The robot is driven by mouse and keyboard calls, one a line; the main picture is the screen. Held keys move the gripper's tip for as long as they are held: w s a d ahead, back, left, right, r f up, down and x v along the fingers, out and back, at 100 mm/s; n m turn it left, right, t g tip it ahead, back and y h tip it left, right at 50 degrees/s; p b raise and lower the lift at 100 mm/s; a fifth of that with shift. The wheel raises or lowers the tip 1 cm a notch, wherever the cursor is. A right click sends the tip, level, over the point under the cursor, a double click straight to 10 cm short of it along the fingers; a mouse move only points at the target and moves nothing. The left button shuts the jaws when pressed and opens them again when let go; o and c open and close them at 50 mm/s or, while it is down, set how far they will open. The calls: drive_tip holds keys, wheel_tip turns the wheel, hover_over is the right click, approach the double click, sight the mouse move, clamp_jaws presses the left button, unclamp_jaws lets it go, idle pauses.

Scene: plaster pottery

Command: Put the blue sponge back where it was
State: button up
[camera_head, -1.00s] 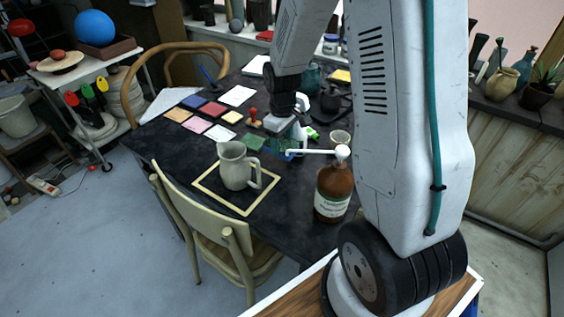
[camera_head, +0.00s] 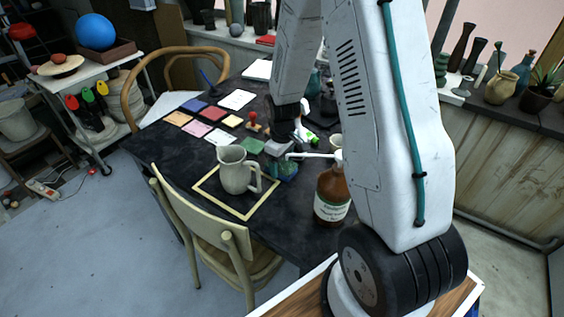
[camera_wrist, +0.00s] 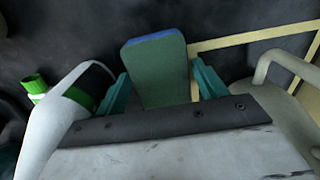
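The blue sponge (camera_wrist: 157,72) is block-shaped, with a green broad face and a blue edge in the wrist view. It stands between the teal fingers of my gripper (camera_wrist: 160,88), which appear to touch both sides. A cream jug (camera_head: 236,172) stands inside a yellow outlined square (camera_head: 247,214), left of the sponge.
A brown pump bottle (camera_head: 332,192) stands close on the right. Coloured tiles (camera_head: 195,105) lie at the far left, with a red-handled stamp (camera_head: 253,121). A chair (camera_head: 215,235) stands at the near edge.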

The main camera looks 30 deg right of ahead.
sight(282, 165)
drive_tip(key=shift+o, duration=0.2)
drive_tip(key=shift+r, duration=0.15)
wheel_tip(282, 165, up, 12)
drive_tip(key=s+a+r+m, duration=0.2)
drive_tip(key=s+a+r, duration=0.4)
drive_tip(key=s+r, duration=0.55)
drive_tip(key=s+a+r+m, duration=0.1)
drive_tip(key=s+a+r, duration=0.1)
drive_tip(key=s, duration=0.5)
drive_tip(key=s+a+r+m+t, duration=0.1)
drive_tip(key=s+a+r, duration=0.1)
drive_tip(key=s+r, duration=0.3)
drive_tip(key=shift+s+a, duration=0.35)
drive_tip(key=shift+s, duration=0.65)
